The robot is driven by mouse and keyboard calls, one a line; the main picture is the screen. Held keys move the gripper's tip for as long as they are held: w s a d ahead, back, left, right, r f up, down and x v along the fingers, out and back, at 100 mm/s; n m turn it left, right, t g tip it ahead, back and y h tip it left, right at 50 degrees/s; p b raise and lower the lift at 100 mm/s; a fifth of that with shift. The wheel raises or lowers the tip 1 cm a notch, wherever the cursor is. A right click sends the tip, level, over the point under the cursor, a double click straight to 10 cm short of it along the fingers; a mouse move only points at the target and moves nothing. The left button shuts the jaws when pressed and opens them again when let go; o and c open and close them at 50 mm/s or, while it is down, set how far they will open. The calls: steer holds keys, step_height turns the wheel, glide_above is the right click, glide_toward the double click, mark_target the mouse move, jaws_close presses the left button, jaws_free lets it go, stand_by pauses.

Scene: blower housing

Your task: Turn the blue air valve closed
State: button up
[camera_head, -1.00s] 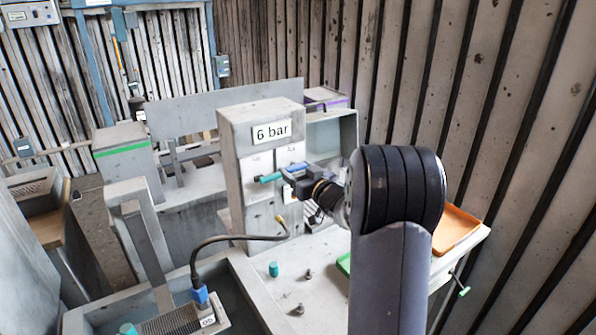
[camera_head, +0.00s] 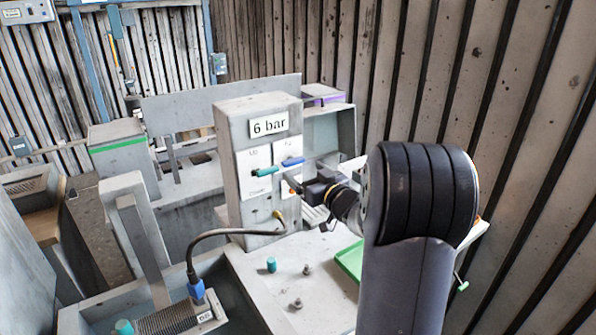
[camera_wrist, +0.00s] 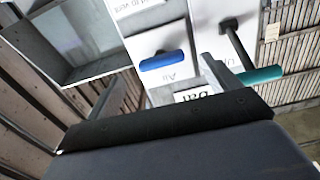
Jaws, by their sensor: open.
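The blue air valve (camera_head: 292,161) is a bar handle on a white plate of the grey panel (camera_head: 235,140) under a "6 bar" sign. It lies nearly level in the head view. In the wrist view the blue handle (camera_wrist: 165,60) crosses the white plate, with an upside-down "Air" label beside it. My gripper (camera_head: 295,186) is open and empty, just below and in front of the blue handle. In the wrist view my gripper (camera_wrist: 162,70) has one finger on either side of the handle in the picture, apparently short of it.
A teal handle (camera_head: 265,172) sits left of the blue one, close by; in the wrist view the teal handle (camera_wrist: 257,76) is beyond my right-hand finger. A hose (camera_head: 225,233) curves below the panel. Small pegs (camera_head: 296,304) and a green tray (camera_head: 350,260) are on the bench.

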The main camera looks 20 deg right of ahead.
mark_target(296, 165)
steer(key=s, duration=0.2)
steer(key=s+d, duration=0.1)
steer(key=s, duration=0.2)
steer(key=shift+s+b, duration=0.1)
steer(key=shift+b, duration=0.3)
steer(key=w+p, duration=0.1)
steer(key=w, duration=0.2)
steer(key=w+a+p, duration=0.1)
steer(key=w, duration=0.3)
steer(key=w+a, duration=0.1)
steer(key=w, duration=0.2)
steer(key=shift+w+p, duration=0.35)
steer(key=shift+p, duration=0.05)
steer(key=shift+f, duration=0.1)
steer(key=shift+n, duration=0.3)
steer(key=shift+s, duration=0.1)
